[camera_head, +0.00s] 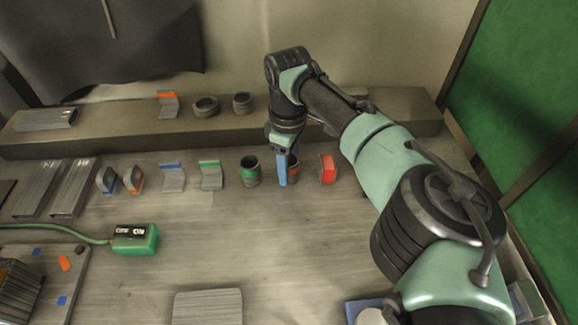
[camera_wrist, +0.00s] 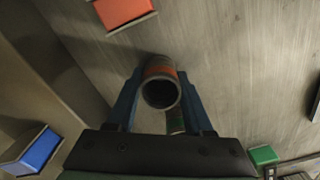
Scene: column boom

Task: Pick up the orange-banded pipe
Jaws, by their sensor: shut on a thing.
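The orange-banded pipe (camera_wrist: 160,84) is a short grey tube with an orange band, seen in the wrist view with its open end towards the camera. My gripper (camera_wrist: 160,100) has its two blue fingers on either side of the pipe, shut on it. In the head view my gripper (camera_head: 287,170) points down at the row of parts, and the pipe (camera_head: 294,168) is mostly hidden behind a finger. I cannot tell whether the pipe touches the table.
A green-banded pipe (camera_head: 250,171) stands just left of my gripper, and a red-faced block (camera_head: 327,169) is close on the right. A raised ledge (camera_head: 345,125) runs behind, carrying rings and a bracket. A green box (camera_head: 135,239) with a hose lies front left. The table's middle is clear.

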